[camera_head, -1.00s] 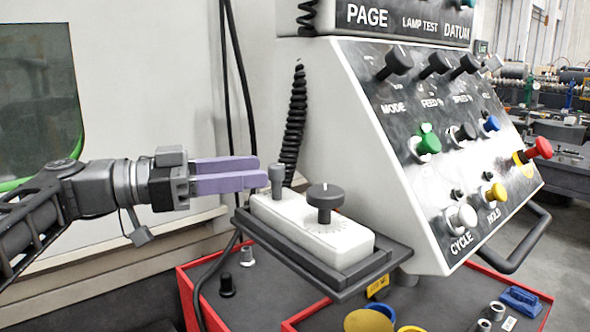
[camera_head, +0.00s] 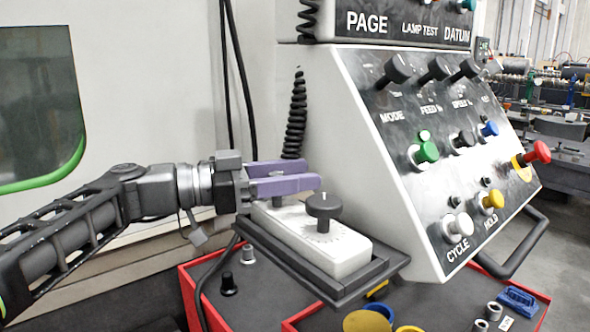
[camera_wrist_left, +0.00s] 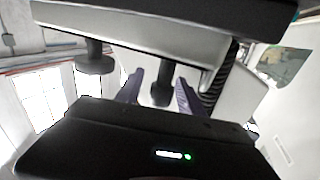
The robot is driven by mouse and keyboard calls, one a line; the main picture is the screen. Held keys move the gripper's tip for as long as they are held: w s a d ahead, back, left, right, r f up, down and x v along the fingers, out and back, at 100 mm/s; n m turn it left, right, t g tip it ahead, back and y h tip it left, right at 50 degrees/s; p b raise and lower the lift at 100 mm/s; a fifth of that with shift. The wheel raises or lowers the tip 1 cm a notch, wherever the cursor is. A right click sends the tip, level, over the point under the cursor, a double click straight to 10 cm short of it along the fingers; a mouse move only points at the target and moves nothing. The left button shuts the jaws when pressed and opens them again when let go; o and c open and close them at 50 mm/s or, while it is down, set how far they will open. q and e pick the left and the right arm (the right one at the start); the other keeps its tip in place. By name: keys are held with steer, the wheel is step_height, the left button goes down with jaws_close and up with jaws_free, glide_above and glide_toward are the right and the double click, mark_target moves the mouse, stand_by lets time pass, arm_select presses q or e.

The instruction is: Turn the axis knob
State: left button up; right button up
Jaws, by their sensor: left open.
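A white control box (camera_head: 335,248) carries a slim grey knob (camera_head: 277,201) at its far left end and a wide black knob (camera_head: 324,207) nearer its right end. No label telling which is the axis knob is readable. My left gripper (camera_head: 314,175) has purple fingers, open around the slim knob, which they partly hide. In the left wrist view, upside down, the slim knob (camera_wrist_left: 160,92) stands between the two fingers (camera_wrist_left: 160,97), with a visible gap on each side. The wide knob (camera_wrist_left: 95,62) is outside them. My right gripper is not in view.
The box sits in a dark tray (camera_head: 285,262) beside a slanted control panel (camera_head: 440,170) with several knobs and buttons. A coiled black cable (camera_head: 296,115) hangs behind the fingers. Below is a red-edged cart (camera_head: 255,300) with small parts.

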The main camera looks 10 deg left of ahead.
arm_select(q)
steer(key=shift+c, duration=0.6)
jaws_close()
